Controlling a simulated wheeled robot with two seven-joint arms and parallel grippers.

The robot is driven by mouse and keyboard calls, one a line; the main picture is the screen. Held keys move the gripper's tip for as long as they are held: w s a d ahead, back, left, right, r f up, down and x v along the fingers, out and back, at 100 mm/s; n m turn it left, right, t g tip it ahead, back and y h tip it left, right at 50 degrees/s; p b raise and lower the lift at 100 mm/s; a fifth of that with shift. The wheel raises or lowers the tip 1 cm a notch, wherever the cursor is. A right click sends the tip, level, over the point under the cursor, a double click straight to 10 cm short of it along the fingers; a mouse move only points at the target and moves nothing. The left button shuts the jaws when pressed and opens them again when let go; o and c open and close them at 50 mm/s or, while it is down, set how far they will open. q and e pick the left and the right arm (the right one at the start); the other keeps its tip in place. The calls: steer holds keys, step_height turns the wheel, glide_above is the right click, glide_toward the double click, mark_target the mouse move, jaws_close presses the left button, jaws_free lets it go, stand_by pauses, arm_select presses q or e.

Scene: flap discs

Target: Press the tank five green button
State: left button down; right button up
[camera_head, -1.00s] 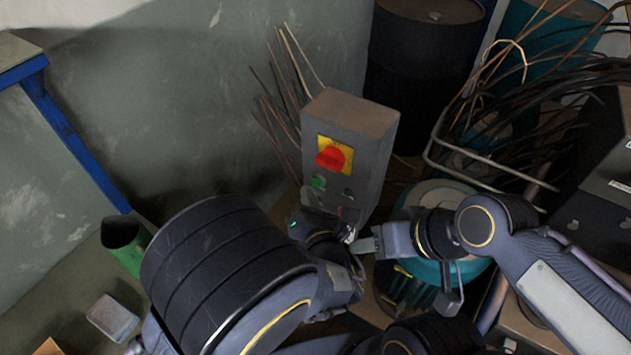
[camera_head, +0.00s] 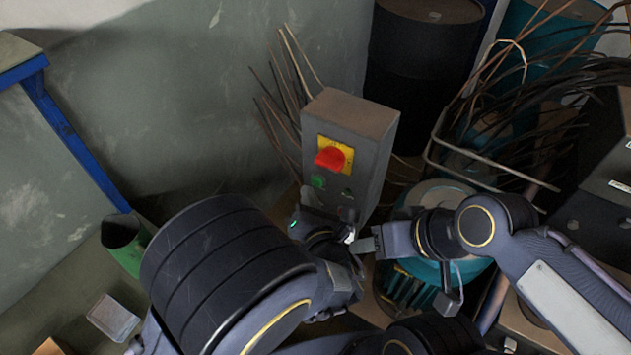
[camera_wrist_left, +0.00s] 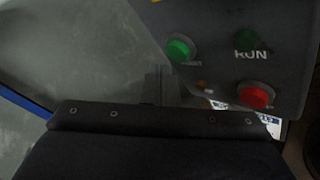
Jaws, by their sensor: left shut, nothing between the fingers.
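A grey control box (camera_head: 370,150) stands upright in the middle of the head view. A green button (camera_head: 318,181) sits on its front, below a red knob on a yellow plate. In the left wrist view the bright green button (camera_wrist_left: 180,48) shows just above and right of my left fingertips (camera_wrist_left: 160,85); I cannot tell whether they touch it. My left gripper (camera_head: 322,226) is shut and empty, in front of the box's lower face. My right gripper (camera_head: 368,243) is to its right; its jaw opening is unclear. No "tank five" label is readable.
A dark green round part by "RUN" (camera_wrist_left: 246,38) and a red button (camera_wrist_left: 255,94) lie right of the green button. Loose rods (camera_head: 285,100) stand behind the box. A dark barrel (camera_head: 420,70) and tangled cables (camera_head: 545,120) are at the back right.

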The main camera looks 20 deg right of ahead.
stand_by(0.8)
arm_select(q)
steer(key=shift+w+d, duration=0.25)
steer(key=shift+d, duration=0.1)
steer(key=shift+w+d+r, duration=0.15)
steer(key=shift+w+d, duration=0.25)
stand_by(0.7)
stand_by(0.3)
steer(key=shift+s+a, duration=0.6)
steer(key=shift+s, duration=0.05)
steer(key=s+a, duration=0.1)
steer(key=a, duration=0.1)
steer(key=s+a, duration=0.2)
steer(key=shift+a+b, duration=0.1)
steer(key=shift+b, duration=0.3)
